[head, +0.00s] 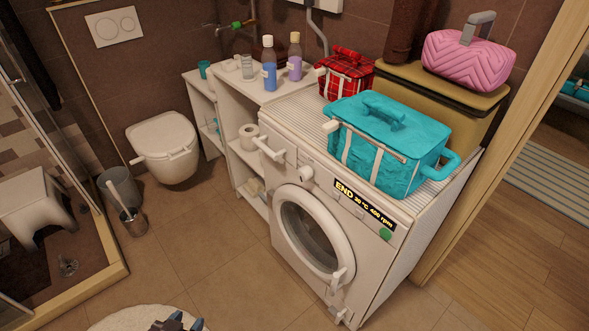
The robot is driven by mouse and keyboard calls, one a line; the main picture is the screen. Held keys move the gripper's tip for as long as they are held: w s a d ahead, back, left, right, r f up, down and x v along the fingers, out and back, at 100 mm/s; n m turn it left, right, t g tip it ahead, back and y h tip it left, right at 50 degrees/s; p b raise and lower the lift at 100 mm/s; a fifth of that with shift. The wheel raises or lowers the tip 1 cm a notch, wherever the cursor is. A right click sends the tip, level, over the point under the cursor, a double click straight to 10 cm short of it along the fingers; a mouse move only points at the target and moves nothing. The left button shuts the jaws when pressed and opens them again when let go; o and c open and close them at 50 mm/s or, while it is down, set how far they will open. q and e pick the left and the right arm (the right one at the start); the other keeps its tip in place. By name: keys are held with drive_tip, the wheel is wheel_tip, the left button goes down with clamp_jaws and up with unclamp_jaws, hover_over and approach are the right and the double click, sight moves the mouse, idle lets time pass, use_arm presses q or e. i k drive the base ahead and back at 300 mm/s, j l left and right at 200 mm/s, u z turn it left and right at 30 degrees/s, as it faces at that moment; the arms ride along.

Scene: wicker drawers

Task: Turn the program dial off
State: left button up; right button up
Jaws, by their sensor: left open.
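A white washing machine (377,276) stands in the middle right of the head view. Its round white program dial (306,174) is on the front panel, between the detergent drawer (272,149) and the display (364,204). The display reads "END 20°C 400 rpm". A green button (385,234) is at the panel's right end. My left gripper (178,323) shows only in small part at the bottom edge, open, low and well away from the dial. I see nothing in it. My right gripper is not in view.
A turquoise bag (385,140) and a red plaid bag (345,74) sit on the machine. The round door (311,235) is shut. A white shelf (228,104) with bottles adjoins it on the left. The tiled floor before the machine is clear, except a round white mat (135,318).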

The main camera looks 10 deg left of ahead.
sight(304, 174)
drive_tip(key=i+j+z, duration=0.25)
drive_tip(key=j+z, duration=0.2)
drive_tip(key=j, duration=1.65)
drive_tip(key=k+j+z, duration=0.1)
drive_tip(key=j+z, duration=0.3)
drive_tip(key=j, duration=1.7)
